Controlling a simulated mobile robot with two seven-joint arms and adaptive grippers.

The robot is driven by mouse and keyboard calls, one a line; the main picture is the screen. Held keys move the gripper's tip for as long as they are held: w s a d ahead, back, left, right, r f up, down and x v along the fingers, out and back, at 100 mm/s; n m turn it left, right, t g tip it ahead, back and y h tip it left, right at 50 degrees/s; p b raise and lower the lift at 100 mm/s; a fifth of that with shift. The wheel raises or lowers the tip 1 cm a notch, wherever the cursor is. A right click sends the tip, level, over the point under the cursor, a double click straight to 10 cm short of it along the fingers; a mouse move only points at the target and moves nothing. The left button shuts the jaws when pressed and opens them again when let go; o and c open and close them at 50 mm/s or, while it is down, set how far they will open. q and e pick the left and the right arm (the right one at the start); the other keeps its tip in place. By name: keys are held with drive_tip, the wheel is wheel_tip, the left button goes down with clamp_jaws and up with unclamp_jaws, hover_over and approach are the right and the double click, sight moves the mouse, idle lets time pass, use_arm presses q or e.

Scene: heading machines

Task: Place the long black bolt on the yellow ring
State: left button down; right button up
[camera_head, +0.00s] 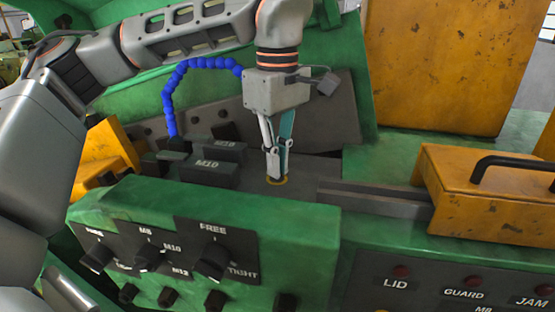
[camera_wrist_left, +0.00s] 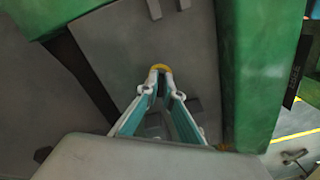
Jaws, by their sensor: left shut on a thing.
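The yellow ring (camera_head: 277,182) lies flat on the grey bed of the machine, partly hidden by my fingertips. It also shows as a yellow arc just beyond the fingertips in the left wrist view (camera_wrist_left: 161,67). My left gripper (camera_head: 277,174) points straight down, right over the ring, with its fingertips close together. In the left wrist view the fingers (camera_wrist_left: 160,72) converge at the ring's edge. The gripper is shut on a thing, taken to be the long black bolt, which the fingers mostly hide. I cannot tell whether it touches the ring. My right gripper is not in view.
Dark blocks, one marked M10 (camera_head: 208,174), stand left of the gripper beside a blue segmented hose (camera_head: 170,95). A green control panel (camera_head: 200,230) with knobs is in front. A yellow lid with a black handle (camera_head: 485,185) and a grey rail (camera_head: 375,197) are to the right.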

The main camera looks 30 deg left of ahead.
use_arm(q)
drive_tip(key=c, duration=2.2)
unclamp_jaws()
drive_tip(key=shift+r+p, duration=0.6)
drive_tip(key=shift+r, duration=3.3)
